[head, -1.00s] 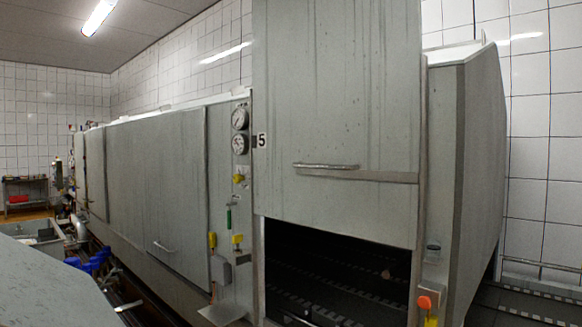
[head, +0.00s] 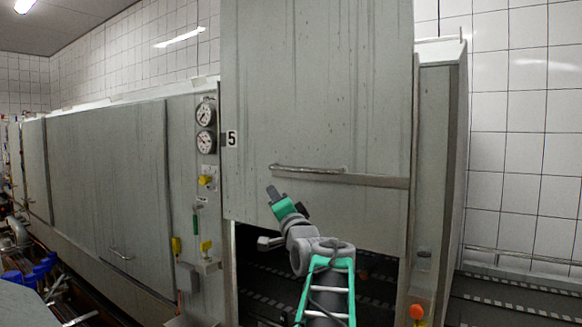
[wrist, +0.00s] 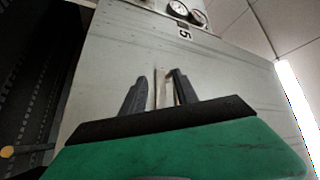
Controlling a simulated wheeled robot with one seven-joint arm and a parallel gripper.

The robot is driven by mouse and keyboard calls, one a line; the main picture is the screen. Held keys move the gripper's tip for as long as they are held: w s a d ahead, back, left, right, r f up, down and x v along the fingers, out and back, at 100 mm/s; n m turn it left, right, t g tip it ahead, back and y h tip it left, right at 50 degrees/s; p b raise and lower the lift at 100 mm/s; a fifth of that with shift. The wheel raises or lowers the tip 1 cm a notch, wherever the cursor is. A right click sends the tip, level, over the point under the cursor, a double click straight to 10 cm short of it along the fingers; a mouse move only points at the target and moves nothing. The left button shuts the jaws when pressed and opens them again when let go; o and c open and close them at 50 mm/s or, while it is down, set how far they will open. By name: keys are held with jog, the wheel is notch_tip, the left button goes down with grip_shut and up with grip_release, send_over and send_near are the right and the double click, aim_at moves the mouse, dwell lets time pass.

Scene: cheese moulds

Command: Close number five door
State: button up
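The number five door (head: 320,100) is a grey sliding panel, raised, with a dark opening (head: 375,275) below it. A horizontal bar handle (head: 310,170) is on the door's lower part. My gripper (head: 271,190) is just below the handle's left end. In the wrist view my gripper (wrist: 160,78) has its two fingers apart, with the handle (wrist: 164,88) seen between them. I cannot tell if the fingers touch it.
Two gauges (head: 205,127) and yellow valves (head: 205,181) are on the panel left of the door. An orange-red button (head: 416,311) is at the lower right. Another closed door (head: 110,190) is further left.

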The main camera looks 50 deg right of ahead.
jog(key=m+h, duration=0.2)
send_near(291, 170)
jog(key=w+d, duration=0.2)
jog(key=shift+t, duration=0.4)
jog(key=p+x, duration=0.1)
jog(key=x, duration=0.1)
jog(key=p+x, duration=0.1)
jog(key=x, duration=0.2)
jog(key=p+x, duration=0.2)
jog(key=shift+w+d+r, duration=0.1)
jog(key=shift+w+r, duration=0.05)
jog(key=shift+r, duration=0.25)
jog(key=shift+w+d, duration=0.2)
jog(key=shift+w, duration=0.1)
grip_shut()
